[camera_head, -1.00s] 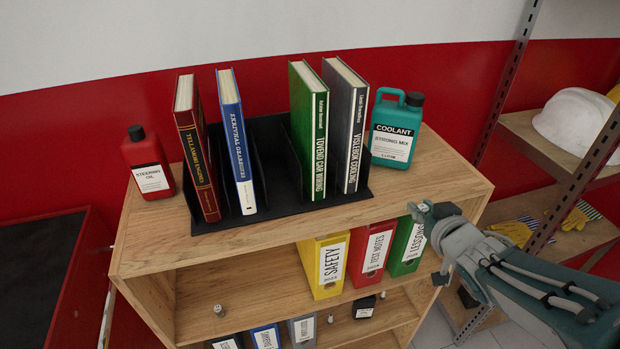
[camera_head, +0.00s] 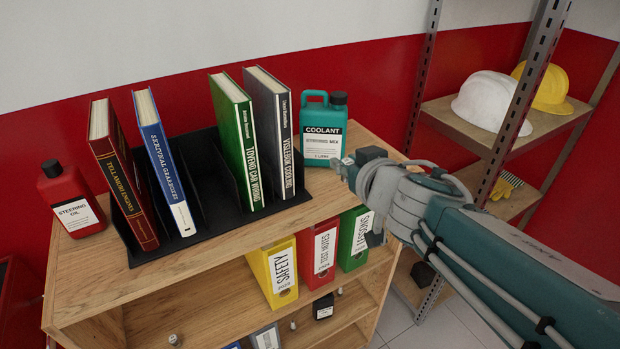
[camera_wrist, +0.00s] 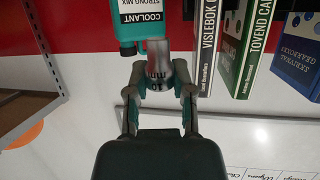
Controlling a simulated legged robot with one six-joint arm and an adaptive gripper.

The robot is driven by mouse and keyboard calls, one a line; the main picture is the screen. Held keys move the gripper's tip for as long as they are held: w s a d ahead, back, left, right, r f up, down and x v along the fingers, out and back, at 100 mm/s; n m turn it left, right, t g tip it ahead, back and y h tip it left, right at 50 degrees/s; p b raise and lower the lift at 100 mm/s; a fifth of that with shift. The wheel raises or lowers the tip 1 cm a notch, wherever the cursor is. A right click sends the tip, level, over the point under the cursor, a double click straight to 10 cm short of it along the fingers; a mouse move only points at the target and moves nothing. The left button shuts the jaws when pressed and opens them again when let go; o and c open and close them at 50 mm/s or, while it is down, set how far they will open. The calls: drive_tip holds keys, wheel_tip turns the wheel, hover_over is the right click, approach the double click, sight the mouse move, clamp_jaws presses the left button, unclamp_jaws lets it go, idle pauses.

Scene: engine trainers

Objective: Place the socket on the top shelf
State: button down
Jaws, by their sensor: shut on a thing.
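My gripper (camera_wrist: 161,82) is shut on a silver socket (camera_wrist: 157,60), marked 10, in the wrist view. In the head view my gripper (camera_head: 352,166) is at the right end of the wooden bookcase's top shelf (camera_head: 85,280), in front of the teal coolant jug (camera_head: 322,125). The fingers mostly hide the socket there. I cannot tell whether the socket touches the shelf. The coolant jug (camera_wrist: 135,20) also shows close behind the socket in the wrist view.
A black rack (camera_head: 160,247) holds several books on the top shelf. A red oil bottle (camera_head: 70,200) stands at the left. Binders (camera_head: 272,275) and small metal pieces (camera_head: 292,325) are below. A metal rack (camera_head: 510,110) with helmets stands right. The top's front left is bare.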

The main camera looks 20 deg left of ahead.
drive_tip(key=d+f+x, duration=0.1)
drive_tip(key=x, duration=0.6)
hover_over(324, 190)
wheel_tip(324, 190, down, 5)
drive_tip(key=shift+s+f, duration=0.1)
drive_tip(key=shift+f, duration=1.65)
drive_tip(key=shift+f, duration=0.1)
drive_tip(key=shift+c, duration=2.4)
unclamp_jaws()
